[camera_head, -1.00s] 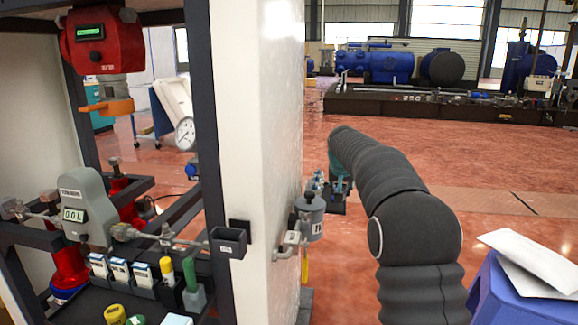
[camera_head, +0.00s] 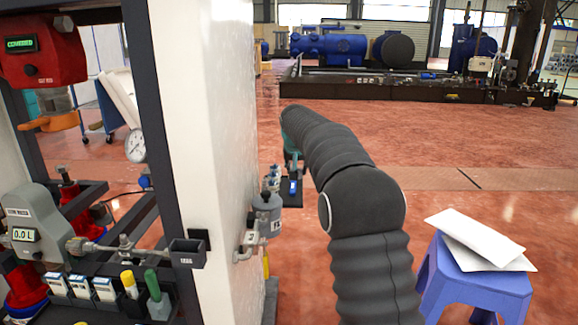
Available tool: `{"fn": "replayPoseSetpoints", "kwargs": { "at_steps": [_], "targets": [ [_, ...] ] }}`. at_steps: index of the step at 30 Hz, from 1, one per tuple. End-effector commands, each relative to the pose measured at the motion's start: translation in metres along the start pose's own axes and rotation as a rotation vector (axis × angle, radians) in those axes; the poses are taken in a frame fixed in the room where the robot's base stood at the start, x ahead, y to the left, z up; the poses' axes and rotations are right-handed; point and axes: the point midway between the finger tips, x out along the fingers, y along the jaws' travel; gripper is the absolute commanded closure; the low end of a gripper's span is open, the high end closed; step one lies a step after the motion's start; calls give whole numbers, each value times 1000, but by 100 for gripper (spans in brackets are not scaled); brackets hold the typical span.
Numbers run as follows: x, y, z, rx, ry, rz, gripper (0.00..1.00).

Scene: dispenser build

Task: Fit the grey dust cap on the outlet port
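A teal and dark part with a small blue patch (camera_head: 293,187) shows under the arm's far end. It may be my gripper, but its fingers cannot be made out. I cannot pick out the grey dust cap, nor tell whether my gripper holds anything. Grey pipe fittings with a labelled grey canister (camera_head: 267,214) are on the panel's right face. I cannot tell which fitting is the outlet port.
A blue stool (camera_head: 470,285) with white sheets (camera_head: 480,240) stands at the lower right. On the left are a frame with a red unit (camera_head: 45,55), a grey meter reading 0.0 L (camera_head: 25,234), a gauge (camera_head: 135,146) and a dark holder (camera_head: 188,253). Red floor beyond is open.

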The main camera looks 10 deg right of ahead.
Motion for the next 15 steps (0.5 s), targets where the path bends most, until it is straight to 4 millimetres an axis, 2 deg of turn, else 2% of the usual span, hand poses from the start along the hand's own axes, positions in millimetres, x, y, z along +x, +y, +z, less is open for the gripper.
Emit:
{"fn": "replayPoseSetpoints", "kwargs": {
  "at_steps": [1, 3, 15],
  "targets": [
    [-17, -5, -8, -17, 1, -12, 100],
    [-30, -13, -12, -64, 3, -45, 100],
    [-71, -54, -10, -412, 4, -282, 100]
  ]
}}
